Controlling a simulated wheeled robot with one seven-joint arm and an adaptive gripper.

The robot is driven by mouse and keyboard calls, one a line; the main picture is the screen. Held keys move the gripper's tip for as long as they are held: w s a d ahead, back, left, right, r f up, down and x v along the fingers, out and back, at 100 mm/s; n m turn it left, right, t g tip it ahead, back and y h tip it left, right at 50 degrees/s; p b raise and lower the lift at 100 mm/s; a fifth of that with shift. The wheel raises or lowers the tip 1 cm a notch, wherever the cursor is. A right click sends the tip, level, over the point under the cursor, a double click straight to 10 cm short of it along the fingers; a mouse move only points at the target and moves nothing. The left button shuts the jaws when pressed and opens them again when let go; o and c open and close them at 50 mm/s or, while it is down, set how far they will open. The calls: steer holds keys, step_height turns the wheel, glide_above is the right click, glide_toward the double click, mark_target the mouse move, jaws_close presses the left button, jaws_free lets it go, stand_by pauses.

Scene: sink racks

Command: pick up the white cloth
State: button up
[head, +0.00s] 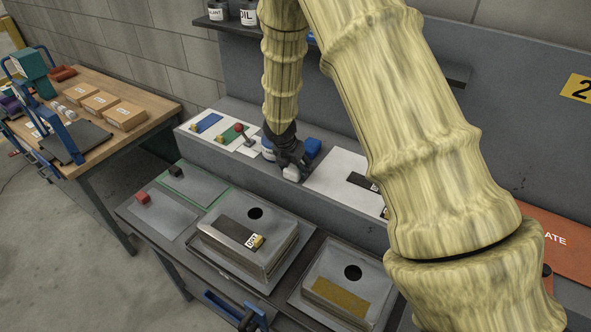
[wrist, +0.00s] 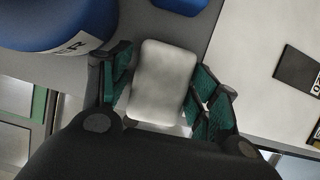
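The white cloth (wrist: 163,80) shows in the wrist view as a pale, rounded, block-like shape between the fingers. In the head view the white cloth (head: 291,173) is a small white patch at the fingertips, over the grey ledge. My gripper (head: 288,160) points down at it from above. In the wrist view my gripper (wrist: 163,85) has one green-padded finger on each side of the cloth, very close to its sides. I cannot tell whether the fingers press on it or whether it still rests on the ledge.
A blue-and-white labelled container (wrist: 50,25) is close at the left in the wrist view. A blue object (head: 312,148) stands just behind my gripper. A white board (head: 335,178) lies to the right.

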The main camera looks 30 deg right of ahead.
steer(key=c, duration=0.5)
steer(key=shift+s+r, duration=0.1)
steer(key=shift+r+b, duration=0.8)
steer(key=shift+r, duration=0.85)
steer(key=s+a+b, duration=0.2)
steer(key=s+a, duration=0.1)
steer(key=s, duration=0.1)
steer(key=s+a+r+b, duration=0.1)
steer(key=s+a, duration=0.3)
steer(key=s+a+b, duration=0.2)
steer(key=s+a, duration=0.1)
steer(key=s, duration=0.1)
steer(key=shift+a+r+b, duration=0.3)
steer(key=shift+a+b, duration=0.05)
steer(key=o, duration=0.3)
steer(key=shift+c, duration=1.4)
steer(key=shift+w, duration=0.15)
